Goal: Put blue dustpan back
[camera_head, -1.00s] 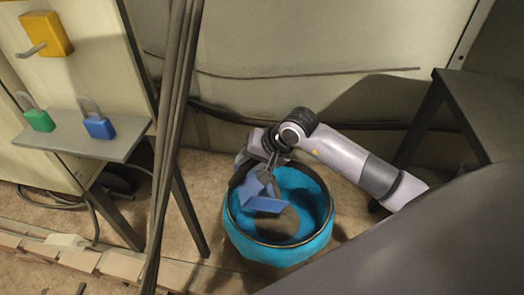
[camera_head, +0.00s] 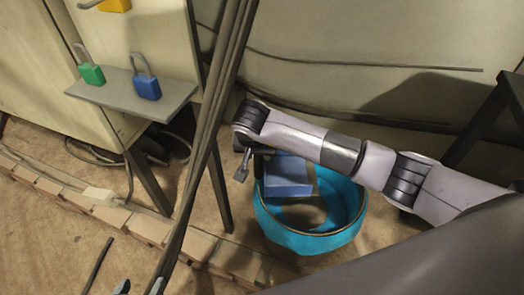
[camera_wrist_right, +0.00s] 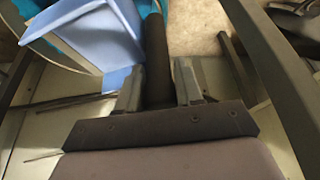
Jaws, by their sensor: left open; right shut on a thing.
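The blue dustpan (camera_head: 288,178) is over the blue round tub (camera_head: 312,242), at its upper left rim in the head view. I cannot tell whether it touches the tub. My right gripper (camera_head: 245,163) is beside the dustpan. In the right wrist view my right gripper (camera_wrist_right: 158,78) is shut on the dark handle (camera_wrist_right: 156,45), with the light-blue pan (camera_wrist_right: 95,35) to its upper left. My left gripper (camera_head: 139,288) only shows its fingertips at the bottom edge, apart and empty.
Dark upright poles (camera_head: 208,130) stand left of the tub. A grey shelf (camera_head: 120,97) holds a green padlock (camera_head: 92,74) and a blue padlock (camera_head: 147,88). A row of bricks (camera_head: 145,225) runs along the floor. A dark table (camera_head: 515,95) stands at the right.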

